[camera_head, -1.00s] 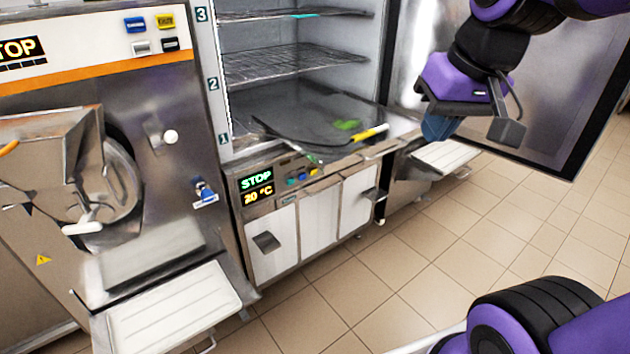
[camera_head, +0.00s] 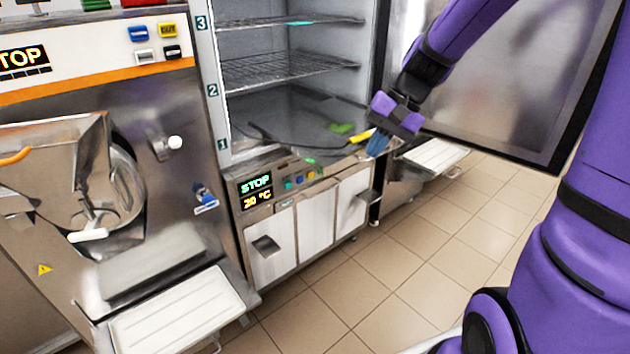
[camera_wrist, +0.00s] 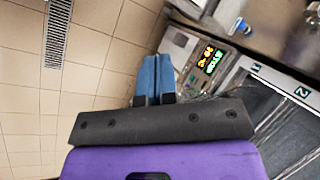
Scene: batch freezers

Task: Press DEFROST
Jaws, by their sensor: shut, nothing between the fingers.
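The freezer's control panel (camera_head: 285,184) is on the front below the open cabinet. Its display (camera_head: 256,191) reads STOP and 20 °C. A row of small coloured buttons (camera_head: 300,178) sits right of the display; their labels are too small to read, so I cannot tell which is DEFROST. My gripper (camera_head: 376,143) is shut and empty, with blue fingers, to the right of the buttons and apart from them. In the wrist view the blue fingers (camera_wrist: 153,78) are together, and the lit display (camera_wrist: 209,60) shows beyond them, tilted.
The open cabinet holds wire shelves (camera_head: 290,67), and a yellow-handled tool (camera_head: 362,135) lies at its front edge beside my gripper. The open door (camera_head: 490,90) stands behind my arm. A machine (camera_head: 100,170) with a tray stands at left. The tiled floor in front is clear.

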